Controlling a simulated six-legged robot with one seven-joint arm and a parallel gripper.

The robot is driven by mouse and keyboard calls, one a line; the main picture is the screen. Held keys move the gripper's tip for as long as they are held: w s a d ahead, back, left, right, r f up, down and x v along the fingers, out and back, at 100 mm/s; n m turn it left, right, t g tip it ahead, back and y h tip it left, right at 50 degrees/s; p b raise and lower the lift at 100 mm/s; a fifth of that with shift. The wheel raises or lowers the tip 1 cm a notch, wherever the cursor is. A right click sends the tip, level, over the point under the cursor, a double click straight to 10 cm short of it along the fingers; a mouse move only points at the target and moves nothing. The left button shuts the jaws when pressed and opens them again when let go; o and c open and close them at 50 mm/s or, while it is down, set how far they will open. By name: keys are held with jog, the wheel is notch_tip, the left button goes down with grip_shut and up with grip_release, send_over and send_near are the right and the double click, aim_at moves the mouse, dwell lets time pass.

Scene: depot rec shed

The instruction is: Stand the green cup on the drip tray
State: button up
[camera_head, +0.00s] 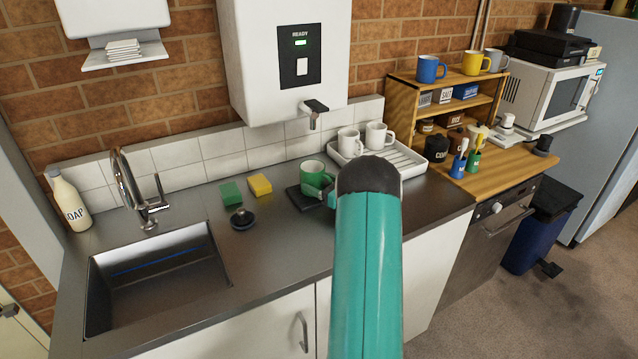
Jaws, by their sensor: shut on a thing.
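The green cup (312,171) is upright at the dark, flat drip tray (301,201), below and in front of the wall dispenser's spout. Its base is partly hidden, so I cannot tell whether it touches the tray or is just above it. My gripper (330,197) is at the cup's right, near side and is shut on it. My teal arm hides most of the gripper and the tray's right part.
The white dispenser (286,60) with its spout (315,108) overhangs the counter. A white rack (405,161) with two white mugs stands right of the cup. Sponges (260,185), a dark round plug (243,219) and the sink (160,275) are left.

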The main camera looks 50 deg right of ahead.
jog(key=shift+f, duration=0.1)
jog(key=o, duration=1.2)
jog(key=shift+d, duration=0.1)
